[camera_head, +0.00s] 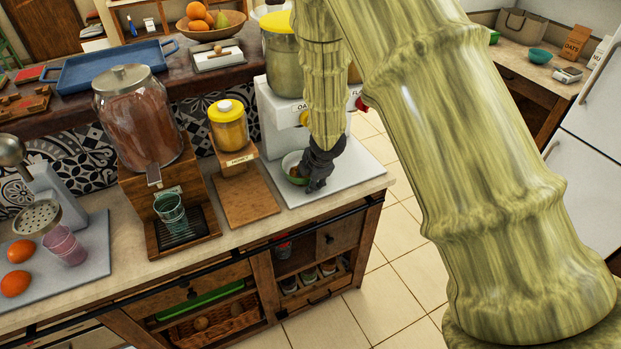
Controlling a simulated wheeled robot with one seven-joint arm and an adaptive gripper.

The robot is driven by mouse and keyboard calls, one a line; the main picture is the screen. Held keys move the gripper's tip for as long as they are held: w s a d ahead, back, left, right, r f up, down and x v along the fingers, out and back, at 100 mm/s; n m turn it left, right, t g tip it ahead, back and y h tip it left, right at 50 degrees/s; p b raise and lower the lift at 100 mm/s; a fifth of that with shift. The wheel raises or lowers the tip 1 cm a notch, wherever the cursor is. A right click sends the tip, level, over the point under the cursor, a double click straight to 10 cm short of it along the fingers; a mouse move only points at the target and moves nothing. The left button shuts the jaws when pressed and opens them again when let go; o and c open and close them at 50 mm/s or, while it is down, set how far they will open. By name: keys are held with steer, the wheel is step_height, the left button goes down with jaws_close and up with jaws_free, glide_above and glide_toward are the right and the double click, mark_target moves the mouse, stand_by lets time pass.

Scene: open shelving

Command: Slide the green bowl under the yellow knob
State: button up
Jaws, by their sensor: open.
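The small green bowl (289,161) sits on the white board on the counter, at the left side of my gripper. Something orange-brown shows inside it, and its right part is hidden by my gripper. My gripper (313,185) is dark and points down at the bowl, open. I cannot tell whether its fingers touch the bowl. The yellow knob (304,118) is on the front of the white dispenser (270,115), above and slightly right of the bowl in the picture. My arm partly covers the dispenser front.
A honey jar (228,126) on a wooden stand (247,200) is left of the bowl. A large glass dispenser (138,120) with a green glass (171,210) stands further left. The white board (350,178) has bare room right of my gripper.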

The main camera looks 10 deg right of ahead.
steer(key=shift+r, duration=0.1)
steer(key=v, duration=1.1)
steer(key=shift+s+r, duration=0.2)
steer(key=shift+r, duration=0.1)
steer(key=shift+d, duration=0.1)
steer(key=s+f+m+g+y, duration=0.25)
steer(key=s+f+m, duration=0.85)
steer(key=s+f, duration=1.05)
steer(key=s+d+f+m+h, duration=0.1)
steer(key=s+d+f+m, duration=0.1)
steer(key=s, duration=0.4)
steer(key=s+d+f+m+g+h+b, duration=0.1)
steer(key=s+d+f+m, duration=0.1)
steer(key=s+f+m, duration=0.3)
steer(key=s+d+f+m+g+h, duration=0.1)
steer(key=s+d+f+m, duration=0.2)
steer(key=s+f, duration=0.2)
steer(key=s, duration=0.3)
steer(key=shift+s+f+h, duration=0.15)
steer(key=shift+f+h, duration=0.05)
steer(key=shift+h, duration=0.15)
